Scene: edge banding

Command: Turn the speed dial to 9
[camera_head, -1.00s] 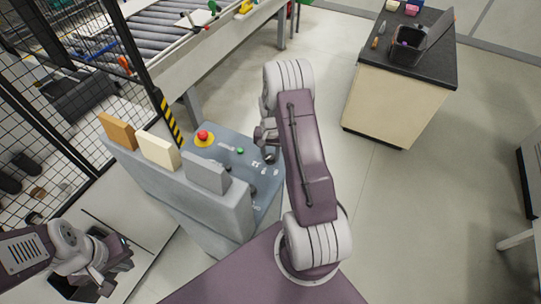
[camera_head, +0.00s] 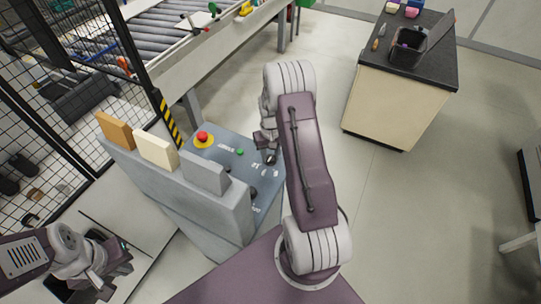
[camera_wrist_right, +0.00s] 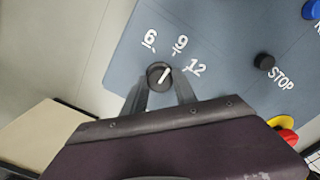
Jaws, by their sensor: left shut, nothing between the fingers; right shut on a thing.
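The speed dial (camera_wrist_right: 160,75) is a round black knob with a white pointer line. In the right wrist view its line points up and right, roughly toward the 9 (camera_wrist_right: 181,44); the 6 (camera_wrist_right: 150,38) and the 12 (camera_wrist_right: 196,68) are on either side. My right gripper (camera_wrist_right: 159,82) is shut on the dial, one finger on each side of it. In the head view my right gripper (camera_head: 268,155) is over the blue-grey control panel (camera_head: 225,158), partly hidden by my arm. My left gripper (camera_head: 122,259) is shut and empty at the lower left.
A wire fence (camera_head: 70,100) is at the left.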

